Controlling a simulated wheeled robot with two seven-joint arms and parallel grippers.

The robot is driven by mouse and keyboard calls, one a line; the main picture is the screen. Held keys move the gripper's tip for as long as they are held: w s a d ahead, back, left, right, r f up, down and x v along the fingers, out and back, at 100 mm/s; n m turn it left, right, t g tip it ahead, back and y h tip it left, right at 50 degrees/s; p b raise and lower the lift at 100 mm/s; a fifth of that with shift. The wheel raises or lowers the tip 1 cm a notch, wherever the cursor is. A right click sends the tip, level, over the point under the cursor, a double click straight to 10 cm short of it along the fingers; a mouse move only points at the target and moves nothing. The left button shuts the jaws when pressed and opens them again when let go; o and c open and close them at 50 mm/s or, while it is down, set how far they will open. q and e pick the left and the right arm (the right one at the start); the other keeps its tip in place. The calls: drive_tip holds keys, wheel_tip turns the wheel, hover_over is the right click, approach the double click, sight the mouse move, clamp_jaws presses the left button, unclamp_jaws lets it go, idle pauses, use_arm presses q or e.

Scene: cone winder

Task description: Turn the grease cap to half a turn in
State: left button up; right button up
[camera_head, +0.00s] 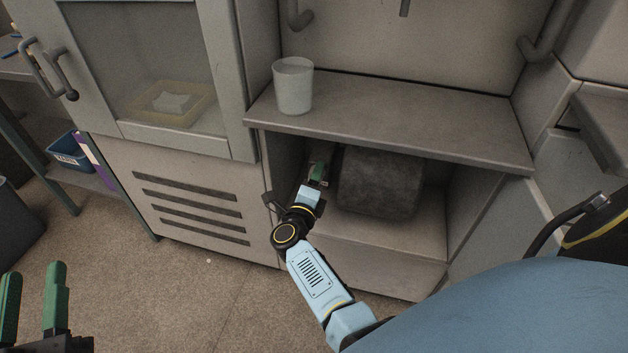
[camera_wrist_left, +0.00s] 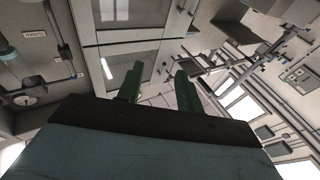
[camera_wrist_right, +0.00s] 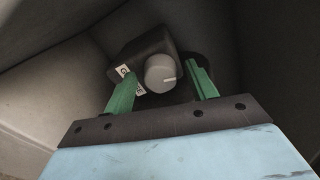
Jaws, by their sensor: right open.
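The grease cap (camera_wrist_right: 160,72) is a grey round knob with a pale line on its face pointing to the right in the right wrist view. It sits on a dark block (camera_wrist_right: 145,47) that bears a white label. My right gripper (camera_wrist_right: 162,74) is open, with one green finger on each side of the cap and gaps showing beside it. In the head view my right gripper (camera_head: 319,172) reaches into the recess under the shelf, and the cap is hidden there. My left gripper (camera_head: 33,270) is open and empty at the lower left, far from the cap.
A dark drum (camera_head: 380,182) lies in the recess just right of my right gripper. The shelf (camera_head: 420,115) hangs over it, with a white cup (camera_head: 293,86) on top. The recess's walls are close around. Floor (camera_head: 190,290) in front is clear.

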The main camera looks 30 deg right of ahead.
use_arm(q)
drive_tip(key=s+a+f+g+y+p, duration=0.1)
drive_tip(key=f+g, duration=0.3)
drive_tip(key=f, duration=0.2)
drive_tip(key=s+a+f+g+y+p, duration=0.1)
drive_tip(key=a+f+g+y+p, duration=0.1)
drive_tip(key=f+g, duration=0.2)
drive_tip(key=shift+s+f, duration=0.3)
drive_tip(key=shift+f, duration=0.8)
use_arm(e)
drive_tip(key=v, duration=1.2)
drive_tip(key=shift+w, duration=0.1)
